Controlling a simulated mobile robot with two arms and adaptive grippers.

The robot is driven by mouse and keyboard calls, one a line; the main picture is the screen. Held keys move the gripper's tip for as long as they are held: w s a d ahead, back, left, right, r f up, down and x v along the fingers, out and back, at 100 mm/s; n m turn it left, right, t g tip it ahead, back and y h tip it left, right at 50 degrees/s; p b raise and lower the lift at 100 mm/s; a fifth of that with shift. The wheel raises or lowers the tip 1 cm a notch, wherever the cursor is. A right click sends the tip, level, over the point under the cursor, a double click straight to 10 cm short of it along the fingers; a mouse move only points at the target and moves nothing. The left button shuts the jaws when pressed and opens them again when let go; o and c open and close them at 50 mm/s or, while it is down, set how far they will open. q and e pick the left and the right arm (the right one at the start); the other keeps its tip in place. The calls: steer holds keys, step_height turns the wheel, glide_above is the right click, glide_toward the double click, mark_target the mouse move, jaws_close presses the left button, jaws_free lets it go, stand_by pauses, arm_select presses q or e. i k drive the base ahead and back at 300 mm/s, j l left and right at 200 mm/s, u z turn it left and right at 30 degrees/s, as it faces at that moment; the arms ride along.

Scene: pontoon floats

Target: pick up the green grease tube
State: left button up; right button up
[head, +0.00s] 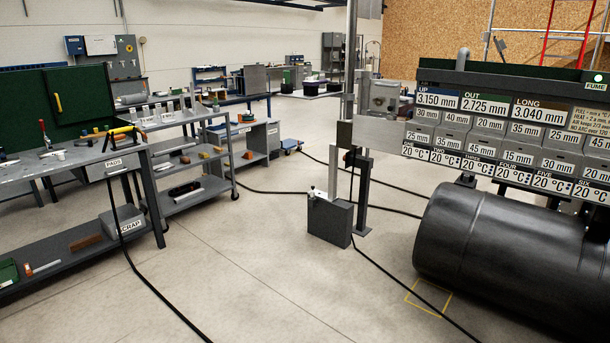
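I cannot make out a green grease tube for certain in the head view. The workbench (75,158) at the left carries a red-handled tool (44,131), a yellow and black tool (119,132) and small pale items. The grey shelf cart (180,143) behind it holds several small containers on top, too small to tell apart. Neither of my grippers is in view.
A large black cylinder float (500,245) lies at the right below a labelled rack (500,130). A grey post base (330,221) stands mid-floor. Black cables (150,285) cross the floor. A scrap bin (122,222) sits on the bench's lower shelf. Open floor lies in front.

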mark_target(286, 74)
steer(key=i, duration=0.75)
steer(key=i+l+u, duration=0.15)
steer(key=i, duration=1.4)
steer(key=i+j+z, duration=0.15)
steer(key=z, duration=0.75)
steer(key=i+j+z, duration=0.25)
steer(key=j, duration=0.3)
steer(key=i+j+z, duration=0.15)
steer(key=j+z, duration=0.15)
steer(key=j, duration=0.3)
steer(key=i+j+z, duration=0.1)
steer(key=j+z, duration=0.15)
steer(key=j, duration=0.35)
steer(key=i+j+z, duration=0.1)
steer(key=j+z, duration=0.15)
steer(key=j, duration=0.35)
